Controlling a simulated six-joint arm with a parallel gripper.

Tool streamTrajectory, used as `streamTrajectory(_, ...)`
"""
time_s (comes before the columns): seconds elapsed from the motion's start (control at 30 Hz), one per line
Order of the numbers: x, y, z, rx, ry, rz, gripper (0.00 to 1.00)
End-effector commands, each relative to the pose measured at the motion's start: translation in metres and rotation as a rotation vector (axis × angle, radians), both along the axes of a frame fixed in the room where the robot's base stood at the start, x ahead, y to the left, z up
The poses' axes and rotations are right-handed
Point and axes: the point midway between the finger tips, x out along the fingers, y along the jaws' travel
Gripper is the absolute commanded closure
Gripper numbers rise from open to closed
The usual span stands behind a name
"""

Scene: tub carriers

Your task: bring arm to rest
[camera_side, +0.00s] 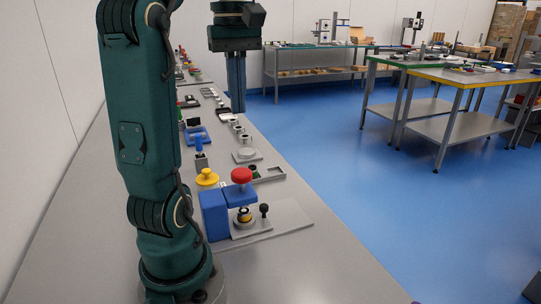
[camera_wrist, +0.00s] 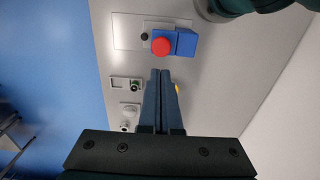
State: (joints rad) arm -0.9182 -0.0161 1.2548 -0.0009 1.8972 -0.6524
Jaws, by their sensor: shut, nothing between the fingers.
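My gripper (camera_side: 236,82) hangs above the bench, fingers pointing down, at the top of the side view. Its two long fingers are together with nothing between them. In the wrist view the gripper (camera_wrist: 162,73) shows the fingers closed side by side, pointing toward a blue block with a red knob. My gripper is clear of the items on the bench in the side view.
The grey bench (camera_side: 95,235) holds a blue fixture (camera_side: 214,216) with a red knob (camera_side: 242,175), a yellow knobbed piece (camera_side: 207,178), a round grey disc (camera_side: 246,155) and several small parts. A wall runs along the left. Other worktables (camera_side: 470,77) stand across the blue floor.

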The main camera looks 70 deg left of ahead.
Motion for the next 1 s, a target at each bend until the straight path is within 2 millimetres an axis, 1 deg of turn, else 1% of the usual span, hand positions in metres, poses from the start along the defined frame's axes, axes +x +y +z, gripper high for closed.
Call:
streamTrajectory(0.07,0.002,-0.003,0.000,0.002,-0.002,-0.017,1.00)
streamTrajectory(0.17,0.007,-0.016,0.006,0.023,-0.020,-0.080,1.00)
streamTrajectory(0.27,0.007,-0.045,0.006,0.031,-0.029,-0.194,1.00)
streamTrajectory(0.3,0.007,-0.057,0.004,0.039,-0.038,-0.257,1.00)
streamTrajectory(0.37,0.007,-0.076,-0.003,0.057,-0.059,-0.374,1.00)
streamTrajectory(0.4,0.007,-0.087,-0.008,0.070,-0.074,-0.456,1.00)
streamTrajectory(0.5,0.004,-0.112,-0.024,0.109,-0.122,-0.665,1.00)
streamTrajectory(0.57,0.002,-0.125,-0.035,0.132,-0.154,-0.794,1.00)
streamTrajectory(0.7,-0.004,-0.151,-0.066,0.194,-0.233,-1.085,1.00)
streamTrajectory(0.83,-0.007,-0.167,-0.093,0.255,-0.301,-1.310,1.00)
streamTrajectory(0.9,-0.008,-0.171,-0.105,0.287,-0.328,-1.397,1.00)
streamTrajectory(1.0,-0.004,-0.172,-0.118,0.328,-0.349,-1.475,1.00)
